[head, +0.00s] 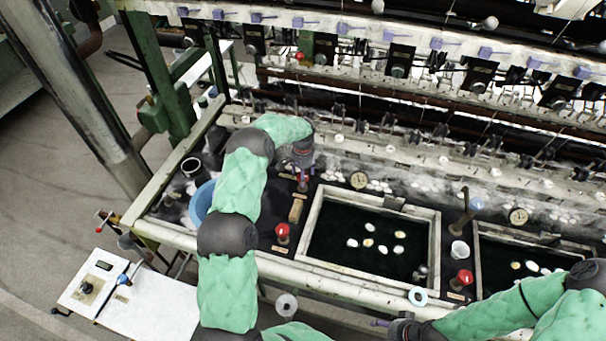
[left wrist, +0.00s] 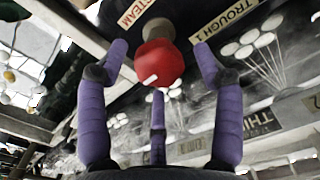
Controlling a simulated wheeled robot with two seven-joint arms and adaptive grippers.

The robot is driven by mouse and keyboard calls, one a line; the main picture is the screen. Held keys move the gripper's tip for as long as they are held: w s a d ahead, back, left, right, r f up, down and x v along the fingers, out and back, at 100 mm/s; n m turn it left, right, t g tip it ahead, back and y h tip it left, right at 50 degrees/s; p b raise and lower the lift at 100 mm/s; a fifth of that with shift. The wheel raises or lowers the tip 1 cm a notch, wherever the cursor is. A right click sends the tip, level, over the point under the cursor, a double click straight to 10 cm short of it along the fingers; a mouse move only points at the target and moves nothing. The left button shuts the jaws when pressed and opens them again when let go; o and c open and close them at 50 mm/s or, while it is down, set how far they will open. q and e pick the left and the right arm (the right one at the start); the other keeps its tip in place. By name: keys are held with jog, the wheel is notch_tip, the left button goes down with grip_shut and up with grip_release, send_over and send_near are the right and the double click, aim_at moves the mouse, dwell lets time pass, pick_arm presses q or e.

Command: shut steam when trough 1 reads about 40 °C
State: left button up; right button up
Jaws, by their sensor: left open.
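My left gripper (head: 303,182) is over the back left corner of the near basin, trough 1 (head: 303,268), pointing down. In the left wrist view a red knob (left wrist: 159,64) sits between its open purple fingers (left wrist: 158,95), with STEAM (left wrist: 135,12) and TROUGH 1 (left wrist: 225,20) labels beside it. I cannot tell whether any finger touches the knob. A round dial (head: 359,180) stands behind the basin; its reading is too small to make out. My right gripper (head: 380,322) is low at the front edge; its fingers are mostly hidden.
Red knobs (head: 282,231) and (head: 465,277) stand at the front. A second basin (head: 482,262) with its own dial (head: 518,215) lies right. A white cup (head: 459,250) stands between the basins.

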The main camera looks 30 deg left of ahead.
pick_arm(q)
jog(key=c, duration=1.1)
jog(key=shift+c, duration=0.2)
jog(key=shift+m, duration=0.3)
jog(key=m+b, duration=0.2)
jog(key=m, duration=0.1)
jog(key=m+b, duration=0.1)
jog(key=m, duration=0.2)
jog(key=shift+r+m, duration=0.1)
jog(key=shift+m, duration=1.3)
jog(key=shift+d, duration=0.1)
